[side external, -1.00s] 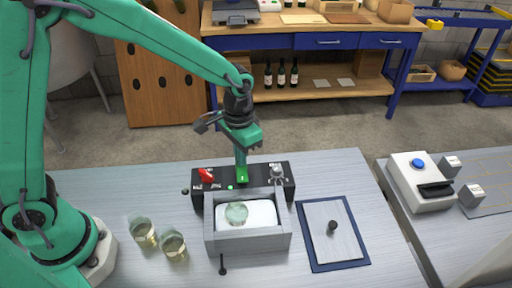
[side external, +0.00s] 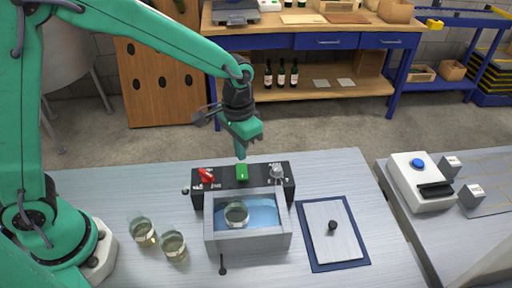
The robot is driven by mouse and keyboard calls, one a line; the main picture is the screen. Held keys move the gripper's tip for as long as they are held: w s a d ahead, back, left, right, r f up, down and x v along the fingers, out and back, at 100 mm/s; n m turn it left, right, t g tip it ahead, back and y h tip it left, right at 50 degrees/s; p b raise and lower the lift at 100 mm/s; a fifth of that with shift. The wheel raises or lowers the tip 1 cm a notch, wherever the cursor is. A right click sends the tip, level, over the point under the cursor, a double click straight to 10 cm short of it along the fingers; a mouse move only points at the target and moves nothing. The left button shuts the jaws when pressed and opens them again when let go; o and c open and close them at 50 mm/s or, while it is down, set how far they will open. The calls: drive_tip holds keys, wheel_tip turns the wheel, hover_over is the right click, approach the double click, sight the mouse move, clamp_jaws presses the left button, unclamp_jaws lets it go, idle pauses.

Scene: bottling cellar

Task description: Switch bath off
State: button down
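The bath (side external: 247,242) is a grey open box on the bench. Behind it is a black control panel (side external: 222,173) with a green switch (side external: 242,173), a red lever (side external: 206,175) on the left and a grey knob (side external: 277,173) on the right. Blue liquid (side external: 264,216) fills the bath, and a glass jar (side external: 236,214) stands in it.
Two glass jars, one (side external: 142,231) behind the other (side external: 173,246), stand left of the bath. A blue-edged board (side external: 334,234) with a dark-knobbed lid lies to the right. A white box with a blue button (side external: 418,163) is on the right-hand bench.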

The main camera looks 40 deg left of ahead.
drive_tip(key=shift+r, duration=1.75)
drive_tip(key=shift+r, duration=0.1)
drive_tip(key=shift+s+a+r, duration=0.1)
drive_tip(key=shift+a+r, duration=0.1)
drive_tip(key=s+a+r+n+t, duration=0.1)
drive_tip(key=s+a+r+t, duration=0.1)
drive_tip(key=s+a+r, duration=0.3)
drive_tip(key=s+a+r+n+t, duration=0.2)
drive_tip(key=s+a+r, duration=0.3)
drive_tip(key=s+a, duration=0.3)
drive_tip(key=s+t, duration=0.1)
drive_tip(key=s, duration=0.3)
drive_tip(key=shift+a+r+t, duration=0.15)
drive_tip(key=shift+a+t, duration=0.15)
drive_tip(key=shift+a, duration=0.05)
